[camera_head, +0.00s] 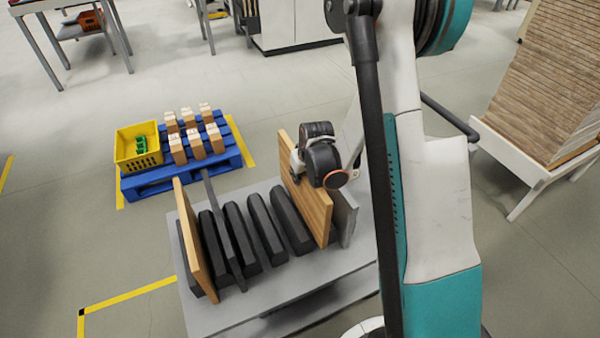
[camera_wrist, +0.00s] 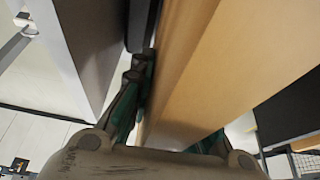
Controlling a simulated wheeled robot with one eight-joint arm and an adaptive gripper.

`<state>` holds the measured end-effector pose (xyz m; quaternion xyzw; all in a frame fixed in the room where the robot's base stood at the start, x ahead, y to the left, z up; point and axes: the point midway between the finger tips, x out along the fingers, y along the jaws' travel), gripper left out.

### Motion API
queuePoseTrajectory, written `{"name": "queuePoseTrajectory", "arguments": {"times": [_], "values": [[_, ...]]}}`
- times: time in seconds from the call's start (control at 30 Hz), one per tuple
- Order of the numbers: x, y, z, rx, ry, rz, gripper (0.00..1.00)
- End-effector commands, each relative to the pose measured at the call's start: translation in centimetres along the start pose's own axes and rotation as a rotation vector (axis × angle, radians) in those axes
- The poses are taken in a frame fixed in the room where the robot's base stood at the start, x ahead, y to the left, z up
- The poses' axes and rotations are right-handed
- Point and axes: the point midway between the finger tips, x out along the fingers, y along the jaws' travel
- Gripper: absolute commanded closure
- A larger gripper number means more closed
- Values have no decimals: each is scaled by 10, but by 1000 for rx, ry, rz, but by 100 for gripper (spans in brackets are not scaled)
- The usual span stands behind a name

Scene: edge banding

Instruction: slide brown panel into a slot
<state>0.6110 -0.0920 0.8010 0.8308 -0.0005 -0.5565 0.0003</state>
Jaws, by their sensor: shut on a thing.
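A light-brown wooden panel (camera_head: 318,212) stands upright at the right end of a rack on a grey cart (camera_head: 235,318), between the rightmost black divider (camera_head: 290,218) and a grey end plate (camera_head: 346,217). My gripper (camera_head: 298,163) is shut on its upper edge. In the wrist view, the panel (camera_wrist: 235,65) runs between the fingers of my gripper (camera_wrist: 172,115). I cannot tell whether its lower edge rests in the slot. A second brown panel (camera_head: 192,235) stands at the rack's left end, apart from my gripper.
Several black dividers fill the rack between the panels. Behind it, a blue pallet (camera_head: 180,180) carries a yellow crate (camera_head: 138,147) and several small wooden blocks (camera_head: 196,143). A white stand (camera_head: 525,190) with stacked brown boards (camera_head: 550,85) is at the right. The floor at left is clear.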

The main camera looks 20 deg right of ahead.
Motion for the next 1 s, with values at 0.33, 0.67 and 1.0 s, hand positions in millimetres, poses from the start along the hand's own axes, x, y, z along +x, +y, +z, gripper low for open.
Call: {"name": "queuePoseTrajectory", "arguments": {"times": [0.33,0.67,1.0], "values": [[27,0,11,0,1,0,100],[42,0,17,0,1,0,100],[45,0,18,0,1,0,100]]}}
